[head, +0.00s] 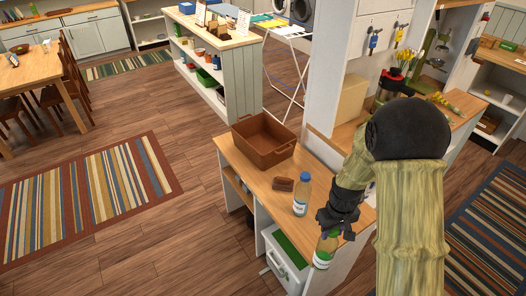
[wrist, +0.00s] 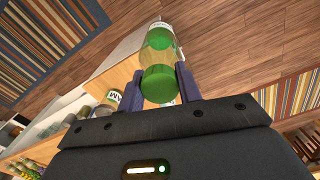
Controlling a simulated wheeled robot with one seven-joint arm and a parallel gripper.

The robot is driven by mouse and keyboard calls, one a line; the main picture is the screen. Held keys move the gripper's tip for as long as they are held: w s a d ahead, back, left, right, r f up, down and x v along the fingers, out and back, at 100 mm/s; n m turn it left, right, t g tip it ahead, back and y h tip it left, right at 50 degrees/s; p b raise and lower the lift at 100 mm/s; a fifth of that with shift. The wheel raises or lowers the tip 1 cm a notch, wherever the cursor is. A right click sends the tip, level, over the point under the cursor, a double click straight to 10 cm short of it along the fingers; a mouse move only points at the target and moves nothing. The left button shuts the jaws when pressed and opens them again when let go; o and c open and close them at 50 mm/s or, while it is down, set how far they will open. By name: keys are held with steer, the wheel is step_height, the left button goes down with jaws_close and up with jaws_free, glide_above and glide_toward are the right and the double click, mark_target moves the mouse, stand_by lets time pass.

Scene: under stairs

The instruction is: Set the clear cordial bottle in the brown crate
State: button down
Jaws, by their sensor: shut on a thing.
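The brown crate (head: 240,130) stands empty at the far end of the wooden counter in the head view. My gripper (head: 338,222) is at the counter's near end, well apart from the crate. It is shut on a see-through bottle with green parts and a white label (head: 322,258). The held bottle also shows in the wrist view (wrist: 160,60), between the two fingers (wrist: 161,85). A clear bottle with a blue cap and white label (head: 301,195) stands upright on the counter, between my gripper and the crate. I cannot tell which bottle is the cordial.
A small brown block (head: 283,184) lies on the counter between the blue-capped bottle and the crate. A white post and shelf unit (head: 330,75) rises just right of the crate. A white bin with green (head: 287,258) is below the counter. Open wooden floor lies left.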

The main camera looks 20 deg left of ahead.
steer(key=s+d+f+m, duration=0.1)
steer(key=d+f+m, duration=0.2)
steer(key=f, duration=1)
steer(key=d+f+m, duration=0.4)
steer(key=d+f, duration=0.5)
steer(key=f, duration=0.4)
steer(key=shift+s, duration=0.4)
steer(key=shift+a+f, duration=0.1)
